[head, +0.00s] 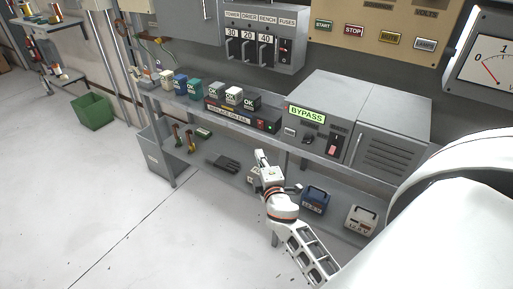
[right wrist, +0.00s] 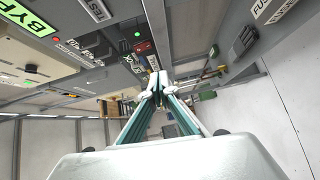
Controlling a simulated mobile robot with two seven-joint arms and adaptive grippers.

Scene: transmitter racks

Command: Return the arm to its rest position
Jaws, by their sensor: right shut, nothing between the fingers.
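My right arm reaches in from the right in the head view. Its right gripper (head: 260,155) is shut and empty, in front of the front edge of the workbench (head: 225,130). In the right wrist view the fingers of this gripper (right wrist: 155,82) meet at the tips with nothing between them. My left gripper is not in view.
A grey cabinet with a BYPASS label (head: 307,115) stands on the bench behind the gripper. The lower shelf holds a blue battery (head: 315,199) and a white battery (head: 360,219). A green bin (head: 92,111) stands at far left. The floor at left is clear.

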